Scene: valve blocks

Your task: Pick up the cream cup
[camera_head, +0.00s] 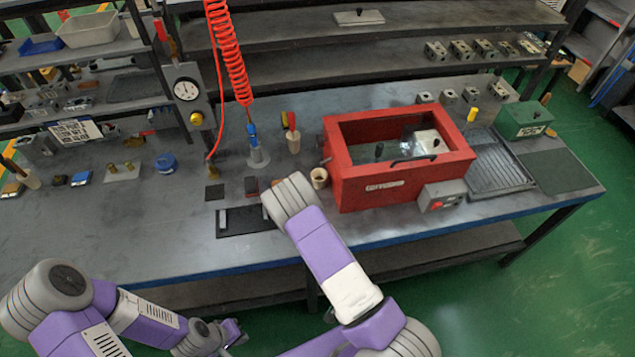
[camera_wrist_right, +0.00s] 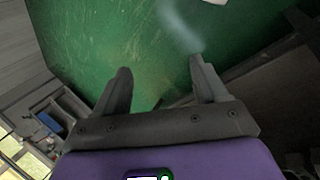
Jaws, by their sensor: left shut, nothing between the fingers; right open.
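A small cream cup (camera_head: 319,178) stands on the grey workbench, just left of the red box and close to the rounded joint of my right arm in the head view. Another cream cup (camera_head: 293,143), farther back, holds red and yellow handled tools. My left gripper (camera_head: 236,332) is shut and empty at the bottom of the head view, in front of the bench and well short of the cups. My right gripper (camera_wrist_right: 160,70) is open and empty in the right wrist view, over green floor; I cannot make it out in the head view. No cup shows in the wrist view.
The red open-topped box (camera_head: 345,180) with a grey switch box (camera_head: 440,196) stands right of the cup. A black tray (camera_head: 247,221) lies at the front edge. A red coiled hose (camera_head: 228,55) hangs behind. The bench's left front is largely clear.

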